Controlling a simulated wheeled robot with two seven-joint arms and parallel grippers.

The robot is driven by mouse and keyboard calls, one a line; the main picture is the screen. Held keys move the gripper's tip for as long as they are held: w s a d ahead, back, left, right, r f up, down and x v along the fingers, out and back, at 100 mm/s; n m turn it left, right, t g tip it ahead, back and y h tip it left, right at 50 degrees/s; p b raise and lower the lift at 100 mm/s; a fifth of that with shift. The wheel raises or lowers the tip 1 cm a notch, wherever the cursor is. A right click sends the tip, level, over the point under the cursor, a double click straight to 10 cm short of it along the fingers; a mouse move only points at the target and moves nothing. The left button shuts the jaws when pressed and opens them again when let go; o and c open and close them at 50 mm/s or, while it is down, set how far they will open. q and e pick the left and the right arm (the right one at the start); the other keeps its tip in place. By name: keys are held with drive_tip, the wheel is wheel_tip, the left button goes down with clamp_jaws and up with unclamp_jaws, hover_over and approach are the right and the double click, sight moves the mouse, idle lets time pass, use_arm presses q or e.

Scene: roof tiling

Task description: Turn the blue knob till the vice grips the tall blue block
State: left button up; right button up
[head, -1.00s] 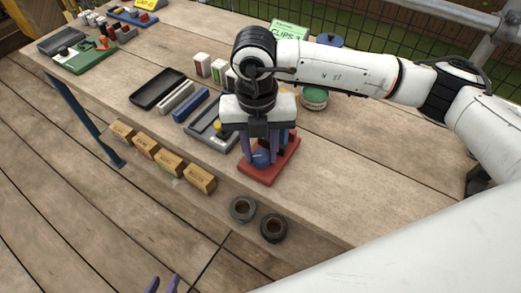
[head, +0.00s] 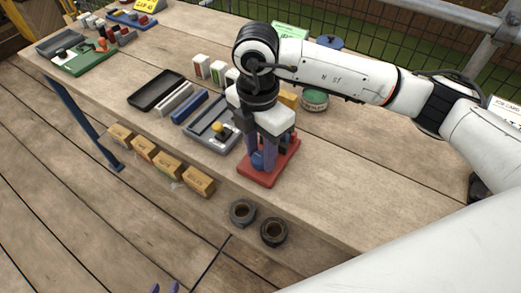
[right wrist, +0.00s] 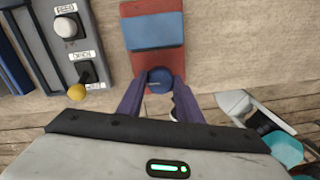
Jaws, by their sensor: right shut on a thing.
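The red vice (head: 286,158) stands near the table's front edge, partly hidden behind my right gripper. Its blue knob (right wrist: 160,76) faces my right gripper (right wrist: 160,88), whose purple fingers are shut on it from both sides. The knob also shows in the head view (head: 257,161). In the right wrist view the blue block (right wrist: 155,30) sits between red parts of the vice; I cannot tell whether the jaws press on it. My left gripper (head: 165,288) shows only its fingertips at the bottom edge, apart and empty, away from the table.
Left of the vice is a grey panel (head: 203,138) with a yellow knob (head: 218,127). A green tin (head: 314,100) stands behind.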

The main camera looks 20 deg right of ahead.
sight(260, 155)
drive_tip(key=shift+m, duration=0.6)
drive_tip(key=o, duration=0.8)
drive_tip(key=shift+c, duration=0.2)
drive_tip(key=shift+r, duration=0.15)
wheel_tip(260, 155, up, 10)
drive_tip(key=shift+w, duration=0.2)
